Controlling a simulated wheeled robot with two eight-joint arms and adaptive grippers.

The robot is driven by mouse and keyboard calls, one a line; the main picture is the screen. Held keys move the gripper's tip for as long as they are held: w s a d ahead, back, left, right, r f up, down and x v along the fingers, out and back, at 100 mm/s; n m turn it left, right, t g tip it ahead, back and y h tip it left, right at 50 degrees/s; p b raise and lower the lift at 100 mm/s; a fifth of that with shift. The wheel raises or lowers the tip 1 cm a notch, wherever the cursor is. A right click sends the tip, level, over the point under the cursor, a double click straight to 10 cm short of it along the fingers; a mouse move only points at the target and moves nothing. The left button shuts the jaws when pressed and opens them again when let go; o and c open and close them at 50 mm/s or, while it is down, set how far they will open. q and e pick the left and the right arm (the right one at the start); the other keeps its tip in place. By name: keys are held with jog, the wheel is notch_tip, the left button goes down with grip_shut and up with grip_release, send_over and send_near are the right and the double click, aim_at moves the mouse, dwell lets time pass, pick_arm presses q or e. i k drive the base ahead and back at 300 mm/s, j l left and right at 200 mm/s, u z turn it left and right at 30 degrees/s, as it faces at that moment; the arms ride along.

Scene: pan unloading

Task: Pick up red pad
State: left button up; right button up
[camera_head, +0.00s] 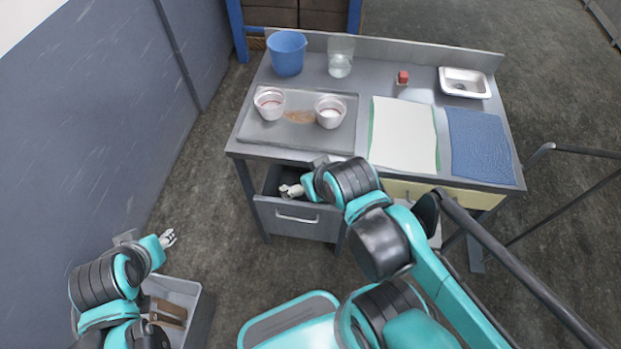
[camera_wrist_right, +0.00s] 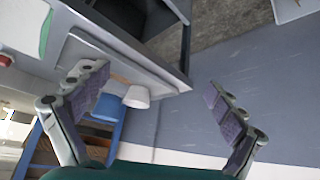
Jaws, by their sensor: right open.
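A small red pad (camera_head: 403,76) sits on a small light-coloured base toward the back of the metal table, left of the white tray. A red bit of it seems to show at the left edge of the right wrist view (camera_wrist_right: 5,61). My right gripper (camera_head: 291,190) is over the open drawer at the table's front, far from the red pad. In the right wrist view its fingers (camera_wrist_right: 165,103) are wide apart with nothing between them. My left gripper (camera_head: 168,238) is low at the left, away from the table; its jaw opening is too small to judge.
A metal tray (camera_head: 261,134) holds two white cups (camera_head: 270,103) (camera_head: 330,111). A blue bucket (camera_head: 287,54) and a clear glass (camera_head: 340,62) stand behind. A white cloth (camera_head: 404,134), blue mat (camera_head: 481,146) and white tray (camera_head: 464,82) are right. The drawer (camera_head: 296,219) is open.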

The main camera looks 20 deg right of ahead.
aim_at(402, 79)
jog(key=z, duration=1.55)
